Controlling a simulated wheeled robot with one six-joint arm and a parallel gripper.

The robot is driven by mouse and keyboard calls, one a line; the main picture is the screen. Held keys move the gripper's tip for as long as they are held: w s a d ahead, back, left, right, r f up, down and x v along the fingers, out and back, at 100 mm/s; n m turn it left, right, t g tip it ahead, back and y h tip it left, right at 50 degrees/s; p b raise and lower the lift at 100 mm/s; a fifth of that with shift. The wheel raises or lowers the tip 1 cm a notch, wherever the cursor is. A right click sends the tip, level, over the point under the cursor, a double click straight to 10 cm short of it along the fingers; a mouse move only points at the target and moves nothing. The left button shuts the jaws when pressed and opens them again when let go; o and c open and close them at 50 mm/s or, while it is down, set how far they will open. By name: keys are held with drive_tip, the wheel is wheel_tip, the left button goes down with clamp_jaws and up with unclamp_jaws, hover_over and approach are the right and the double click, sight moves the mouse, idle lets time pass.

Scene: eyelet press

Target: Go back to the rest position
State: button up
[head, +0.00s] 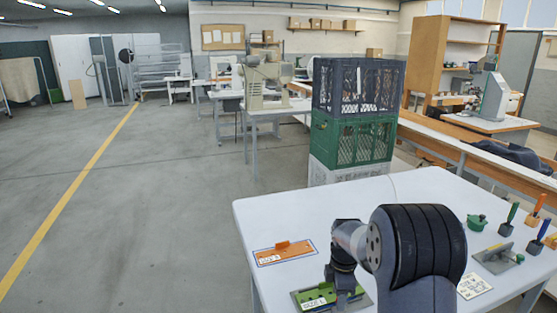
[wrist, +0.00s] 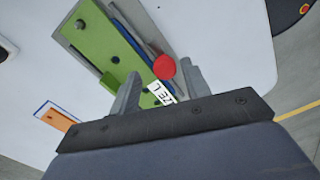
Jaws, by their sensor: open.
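My gripper (wrist: 160,80) is open in the wrist view, its two grey fingers apart over a green plate (wrist: 92,35). A red round knob (wrist: 164,67) shows between the fingertips; I cannot tell whether they touch it. A white label (wrist: 160,93) lies just behind it, between the fingers. In the head view the green plate (head: 312,293) lies at the table's near edge, under my arm's dark wrist. My arm hides most of the gripper there.
An orange labelled plate (head: 284,253) lies left on the white table (head: 370,205). At right are a green pot-like piece (head: 477,222), a grey tool (head: 496,259), a printed card (head: 474,286) and several coloured-handled tools. Stacked crates (head: 350,137) stand behind the table. The floor at left is clear.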

drive_tip(key=n, duration=0.4)
drive_tip(key=shift+w+a+n, duration=0.2)
drive_tip(key=shift+a+n, duration=0.1)
idle(0.4)
